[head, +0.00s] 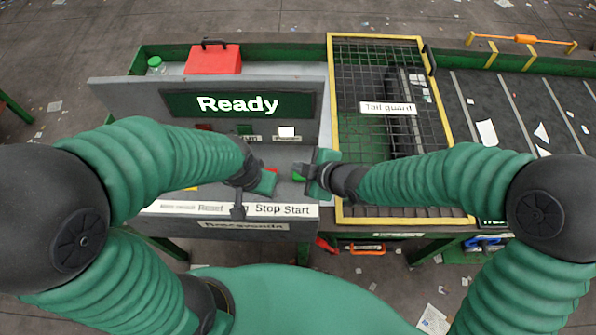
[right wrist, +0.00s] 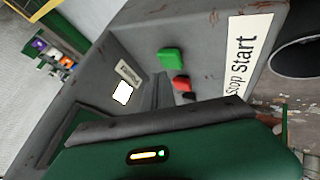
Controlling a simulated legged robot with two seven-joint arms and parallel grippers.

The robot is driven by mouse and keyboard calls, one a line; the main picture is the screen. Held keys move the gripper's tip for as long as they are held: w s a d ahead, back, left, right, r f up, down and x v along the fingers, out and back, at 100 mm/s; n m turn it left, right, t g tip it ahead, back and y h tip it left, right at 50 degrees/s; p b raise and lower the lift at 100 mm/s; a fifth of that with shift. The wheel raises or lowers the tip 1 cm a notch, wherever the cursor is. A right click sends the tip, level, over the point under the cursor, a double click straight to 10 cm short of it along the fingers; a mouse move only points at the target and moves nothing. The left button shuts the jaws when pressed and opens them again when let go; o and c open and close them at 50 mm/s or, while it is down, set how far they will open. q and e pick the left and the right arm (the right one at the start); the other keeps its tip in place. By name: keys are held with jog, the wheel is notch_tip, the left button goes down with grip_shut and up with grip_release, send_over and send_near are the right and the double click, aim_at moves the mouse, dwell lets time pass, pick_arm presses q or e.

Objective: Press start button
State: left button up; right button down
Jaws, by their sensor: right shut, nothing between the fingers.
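The green start button (right wrist: 171,57) stands out from the grey control panel in the right wrist view, with the red stop button (right wrist: 181,84) beside it. A strip (right wrist: 243,55) reads "Stop Start". In the head view the green button (head: 298,176) shows just left of my right gripper (head: 315,174), which is shut and empty. They look close, but I cannot tell whether they touch. My left gripper (head: 266,183) is over the panel, left of the button, and partly hides the panel. Its jaw opening is not clear.
A display (head: 238,104) reads "Ready". A yellow-framed mesh guard (head: 429,120) labelled "Tail guard" stands right of the panel, close to my right arm. A red box (head: 213,61) sits on the ledge behind. The belt (head: 462,87) with paper scraps lies at the right.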

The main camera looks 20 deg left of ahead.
pick_arm(q)
jog(key=shift+d, duration=0.2)
pick_arm(e)
jog(key=shift+d, duration=0.25)
pick_arm(q)
jog(key=shift+a+f+b, duration=0.1)
jog(key=shift+f+b, duration=0.25)
jog(key=shift+b, duration=0.05)
pick_arm(e)
jog(key=shift+a+f, duration=0.2)
jog(key=shift+f, duration=0.2)
pick_arm(q)
jog(key=shift+f+b, duration=0.45)
jog(key=shift+f, duration=0.05)
pick_arm(e)
jog(key=shift+s+f, duration=0.1)
jog(key=shift+f, duration=0.4)
pick_arm(q)
jog(key=shift+r, duration=0.1)
jog(key=shift+p+v, duration=0.85)
jog(key=shift+p, duration=0.05)
pick_arm(e)
jog(key=shift+d+r, duration=0.15)
jog(key=shift+r, duration=0.8)
pick_arm(q)
jog(key=shift+w, duration=0.15)
